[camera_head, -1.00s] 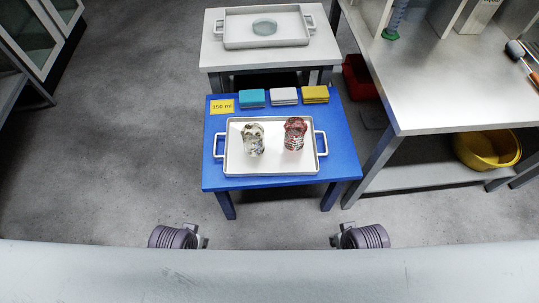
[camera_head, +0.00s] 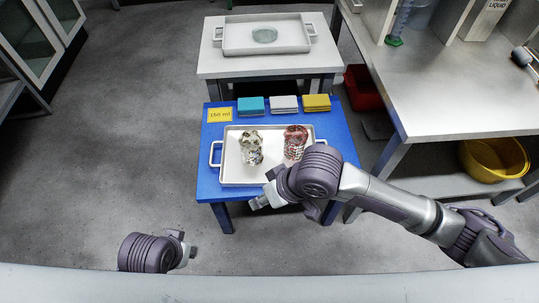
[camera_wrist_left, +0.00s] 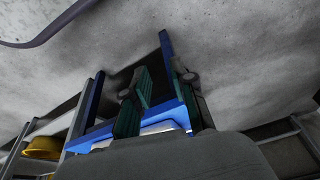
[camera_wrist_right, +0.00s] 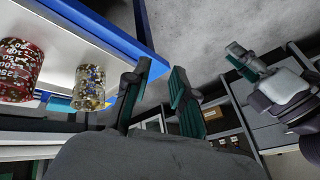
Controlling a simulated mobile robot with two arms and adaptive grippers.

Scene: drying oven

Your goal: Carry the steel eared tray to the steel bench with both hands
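Two eared trays show in the head view. The nearer pale tray (camera_head: 232,178) lies on the blue table (camera_head: 207,170) and bears two glass beakers, one with pale pieces (camera_head: 251,148), one with red (camera_head: 295,142). The farther grey tray (camera_head: 232,42) bears a round glass dish (camera_head: 264,35) on the small light bench (camera_head: 215,63). My left gripper (camera_head: 187,252), open and empty, is over the floor, front left of the blue table.
A large steel-topped bench (camera_head: 440,90) stands on the right, with a yellow basin (camera_head: 492,158) below. A red bin (camera_head: 361,88) is between the benches. Teal, white and yellow stacks and a "150 ml" card (camera_head: 219,115) line the blue table's back. Floor at left is clear.

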